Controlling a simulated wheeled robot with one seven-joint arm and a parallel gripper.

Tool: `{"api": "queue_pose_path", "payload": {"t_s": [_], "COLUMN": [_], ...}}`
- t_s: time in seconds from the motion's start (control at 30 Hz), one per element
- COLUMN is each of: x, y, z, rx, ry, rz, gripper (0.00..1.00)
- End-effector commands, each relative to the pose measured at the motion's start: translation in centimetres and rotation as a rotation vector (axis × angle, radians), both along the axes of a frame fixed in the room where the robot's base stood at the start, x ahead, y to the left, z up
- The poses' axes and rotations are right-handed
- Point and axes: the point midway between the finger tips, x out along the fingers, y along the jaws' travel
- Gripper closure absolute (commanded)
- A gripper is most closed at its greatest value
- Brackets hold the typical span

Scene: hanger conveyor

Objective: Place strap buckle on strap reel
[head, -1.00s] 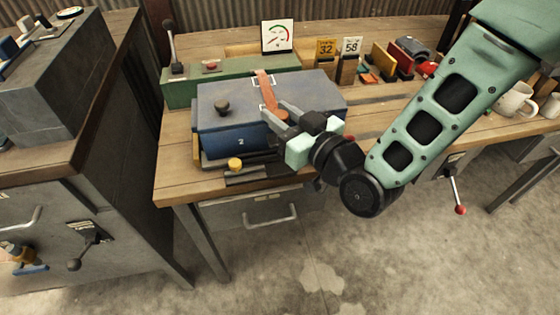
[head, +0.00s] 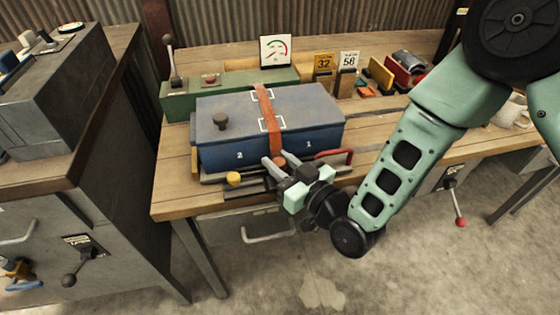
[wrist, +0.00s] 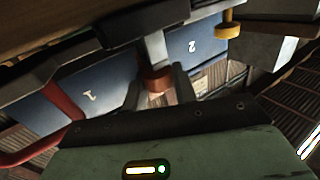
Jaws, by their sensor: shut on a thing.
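The orange strap (head: 264,103) lies across the lid of the blue box (head: 225,145) and bends down over its front face. The strap buckle is the round orange-brown end piece (head: 280,160); it also shows in the wrist view (wrist: 155,79). My gripper (head: 276,162) is shut on the buckle, low in front of the box between the numbers 2 and 1. In the wrist view a grey post stands right at the buckle; I cannot tell whether they touch. I cannot clearly make out the strap reel; the gripper covers part of the box's foot.
A yellow knob (head: 233,179) sits on dark bars left of the gripper, and a red handle (head: 335,155) is to its right. A dark knob (head: 220,121) stands on the lid. A green unit with a lever (head: 170,60) is behind the box. The bench's front edge is close.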

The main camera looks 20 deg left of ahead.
Motion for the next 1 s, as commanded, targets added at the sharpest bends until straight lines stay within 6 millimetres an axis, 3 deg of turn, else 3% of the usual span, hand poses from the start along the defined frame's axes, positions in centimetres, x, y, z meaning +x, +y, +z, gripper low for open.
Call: {"api": "queue_pose_path", "payload": {"t_s": [0.03,0.07,0.13,0.67,1.0], "x": [0.0,0.0,0.0,0.0,-3.4], "y": [0.0,0.0,0.0,0.0,-6.1], "z": [-0.3,-0.2,-0.2,-0.1,-0.5], "rx": [0.0,0.0,-0.001,0.0,-0.005], "ry": [0.0,0.0,0.001,0.001,0.004], "rz": [0.0,0.0,0.0,0.0,-0.002], "gripper": [0.98,0.67,0.5,0.5,0.5]}}
